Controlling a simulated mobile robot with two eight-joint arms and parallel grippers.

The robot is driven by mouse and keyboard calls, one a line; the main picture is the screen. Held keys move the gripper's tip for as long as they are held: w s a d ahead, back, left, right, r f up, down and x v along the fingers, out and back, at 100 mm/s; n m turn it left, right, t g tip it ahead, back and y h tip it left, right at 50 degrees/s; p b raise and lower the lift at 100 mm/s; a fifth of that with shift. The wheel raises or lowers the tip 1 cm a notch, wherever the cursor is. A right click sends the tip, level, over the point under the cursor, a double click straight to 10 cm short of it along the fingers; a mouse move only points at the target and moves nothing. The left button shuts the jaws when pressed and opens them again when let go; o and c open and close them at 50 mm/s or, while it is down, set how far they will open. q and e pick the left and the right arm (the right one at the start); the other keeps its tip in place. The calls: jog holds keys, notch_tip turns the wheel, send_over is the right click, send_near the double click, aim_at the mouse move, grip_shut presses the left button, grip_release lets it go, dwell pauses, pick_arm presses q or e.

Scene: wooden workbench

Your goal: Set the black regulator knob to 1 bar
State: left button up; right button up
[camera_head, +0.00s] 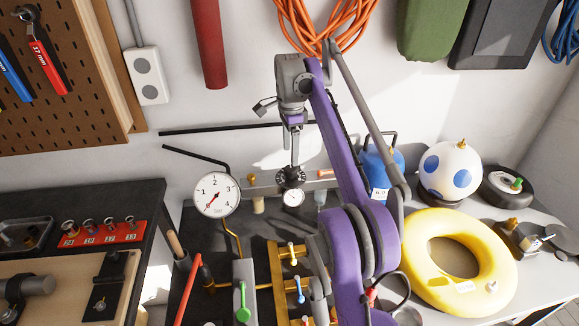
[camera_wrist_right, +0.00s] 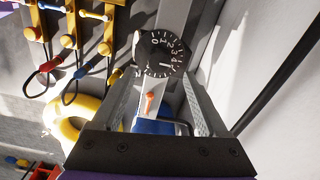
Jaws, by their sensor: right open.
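My right gripper (camera_head: 293,158) reaches down over the knob from above. In the wrist view its two fingers (camera_wrist_right: 157,82) stand apart, with the knob beyond the gap between their tips. I cannot tell whether they touch it. My left gripper is in neither view.
A large round gauge (camera_head: 216,194) stands left of the knob. Coloured valve levers (camera_head: 298,290) fill the bench front. A blue tank (camera_head: 381,167), a spotted ball (camera_head: 449,172) and a yellow ring (camera_head: 411,264) are on the right. Black rods run along the wall behind.

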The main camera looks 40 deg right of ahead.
aim_at(291, 168)
notch_tip(291, 168, down, 5)
jog(key=shift+f+b, duration=0.2)
jog(key=shift+b, duration=0.2)
grip_shut()
